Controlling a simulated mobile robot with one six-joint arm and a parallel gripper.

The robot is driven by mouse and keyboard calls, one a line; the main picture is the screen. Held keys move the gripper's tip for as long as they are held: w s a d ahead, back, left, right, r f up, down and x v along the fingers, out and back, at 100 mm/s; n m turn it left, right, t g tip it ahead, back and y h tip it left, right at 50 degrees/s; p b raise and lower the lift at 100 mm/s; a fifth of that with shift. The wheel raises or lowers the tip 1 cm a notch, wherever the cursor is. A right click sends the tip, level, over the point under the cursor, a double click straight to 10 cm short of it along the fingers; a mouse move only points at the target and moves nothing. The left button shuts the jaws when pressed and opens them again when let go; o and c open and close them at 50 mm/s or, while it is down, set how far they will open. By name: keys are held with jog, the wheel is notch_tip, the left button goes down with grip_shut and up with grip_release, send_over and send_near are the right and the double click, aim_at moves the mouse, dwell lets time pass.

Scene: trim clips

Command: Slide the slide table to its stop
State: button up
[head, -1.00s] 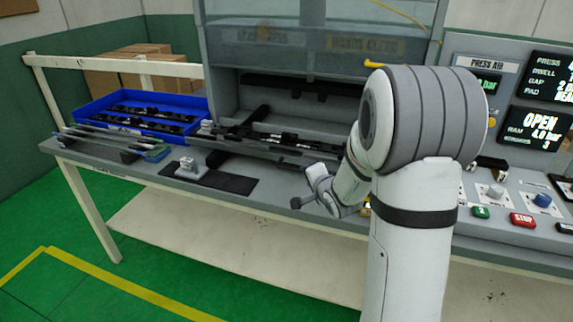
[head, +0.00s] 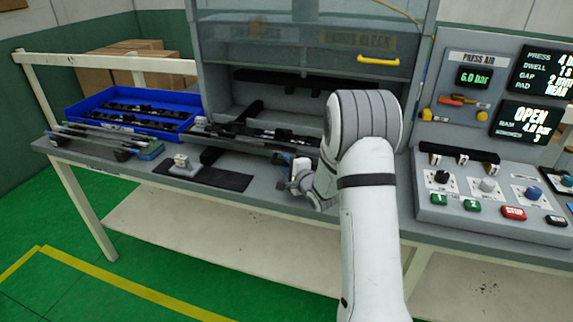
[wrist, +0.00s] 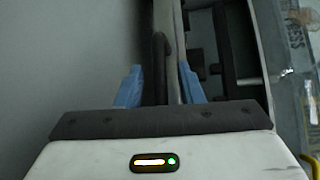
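The slide table (head: 222,138) is a grey plate that sticks out from the press opening, with long dark trim parts on it. My gripper (head: 288,160) is low at its front right edge in the head view, its fingers partly hidden by my own arm. In the wrist view my gripper (wrist: 160,85) has two blue fingertips apart, one on each side of a narrow dark upright bar and a pale edge. Contact between the fingertips and the bar cannot be made out. The table's stop is not identifiable.
A blue bin (head: 135,108) with dark parts stands at the left, with several rods (head: 95,138) in front. The control panel (head: 495,195) with buttons is at the right. The press guard (head: 300,50) is raised.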

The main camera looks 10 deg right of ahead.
jog(key=shift+w, duration=0.1)
grip_shut()
dwell(0.3)
